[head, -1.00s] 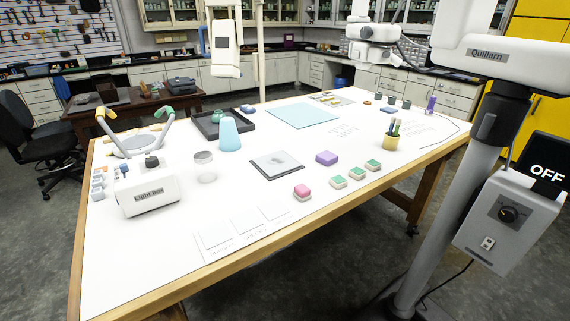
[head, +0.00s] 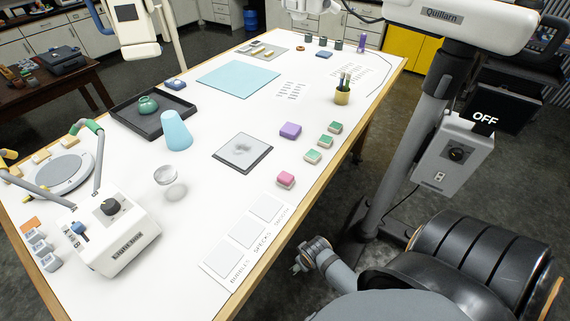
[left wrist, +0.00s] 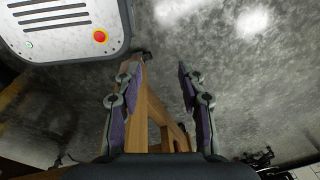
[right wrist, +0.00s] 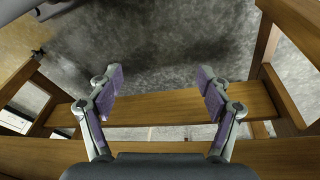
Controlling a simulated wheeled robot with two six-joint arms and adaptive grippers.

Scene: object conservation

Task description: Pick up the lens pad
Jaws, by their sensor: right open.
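I cannot tell for sure which item is the lens pad. Candidates on the white table are a grey square pad with a dark border and a blurry pale blob (head: 242,152), a small blue pad (head: 175,83) by the black tray, and another small blue pad (head: 324,55) at the far end. My left gripper (left wrist: 158,95) is open and empty, above the floor near a wooden leg. My right gripper (right wrist: 160,85) is open and empty near wooden beams. One of my grippers shows beside the table's near edge in the head view; which one is unclear.
A white light box (head: 115,235), blue cone (head: 175,132), glass dish (head: 165,174), black tray (head: 125,118) and pencil cup (head: 342,96) stand on the table (head: 215,205). A Quillarn stand (head: 425,145) is right.

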